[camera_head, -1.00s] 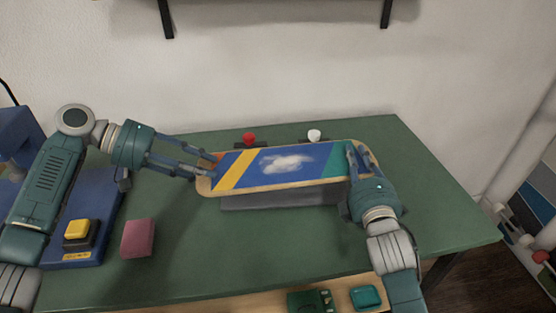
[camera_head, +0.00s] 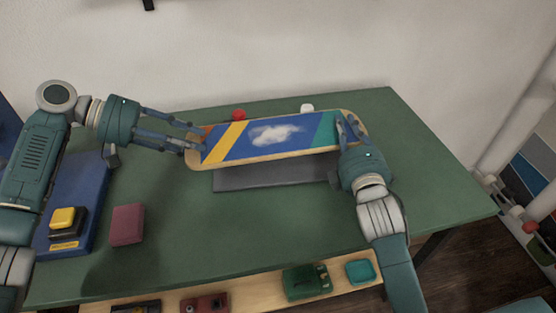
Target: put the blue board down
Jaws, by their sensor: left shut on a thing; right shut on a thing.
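The blue board (camera_head: 275,136) is a skateboard deck with a yellow stripe, a teal band and a white cloud-like patch. It is held level over a dark grey block (camera_head: 270,178) on the green table (camera_head: 215,235). My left gripper (camera_head: 197,141) is shut on the board's left end. My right gripper (camera_head: 347,130) is shut on its right end. Whether the board's underside touches the grey block is hidden.
A blue machine with a yellow button (camera_head: 63,218) stands at the left, with a maroon block (camera_head: 127,225) beside it. A red knob (camera_head: 239,114) and a white one (camera_head: 307,108) show behind the board. A wooden shelf at the front holds a green box (camera_head: 306,282) and a teal item (camera_head: 360,272).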

